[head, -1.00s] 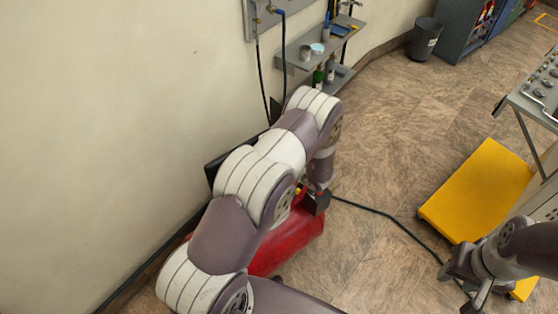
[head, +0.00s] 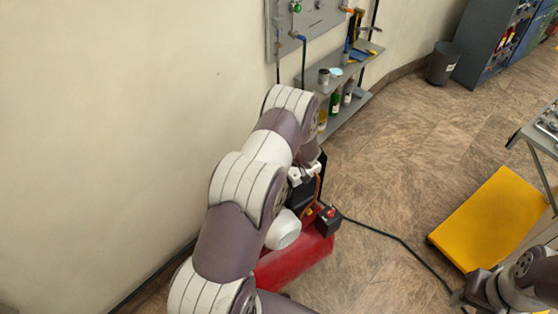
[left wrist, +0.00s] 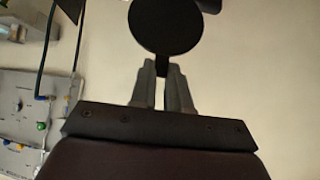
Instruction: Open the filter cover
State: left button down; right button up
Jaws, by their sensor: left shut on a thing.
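In the left wrist view, a black round disc (left wrist: 165,26), which looks like the filter cover, sits just beyond my left gripper (left wrist: 162,72). The gripper's fingers are shut on a short dark tab at the disc's lower edge. In the head view my left arm hides this gripper and most of the disc's surroundings. A red compressor (head: 300,258) stands on the floor below the arm. A white rounded part (head: 284,230) shows above it; I cannot tell exactly what it is. My right gripper (head: 484,290) is at the lower right, away from the compressor, its fingertips unclear.
The wall (head: 110,110) runs along the left. A grey wall panel (head: 305,22) and a shelf with bottles (head: 345,80) are behind the arm. A black hose (head: 385,235) crosses the floor towards a yellow platform (head: 487,220).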

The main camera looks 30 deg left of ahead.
pick_arm(q)
jog(key=shift+w+a+r, duration=0.15)
jog(key=shift+w+a, duration=0.1)
jog(key=shift+a, duration=0.2)
jog(key=shift+w+a+r, duration=0.15)
jog(key=shift+w+a, duration=0.05)
jog(key=shift+a, duration=0.2)
jog(key=c, duration=1.1)
grip_release()
jog(key=shift+f, duration=0.15)
jog(key=shift+s+d, duration=0.1)
jog(key=shift+d, duration=0.05)
jog(key=b+v, duration=0.2)
jog(key=v, duration=1)
jog(key=shift+s+r+b, duration=0.1)
jog(key=shift+r+b, duration=0.15)
jog(key=shift+b, duration=0.05)
jog(key=shift+d, duration=0.1)
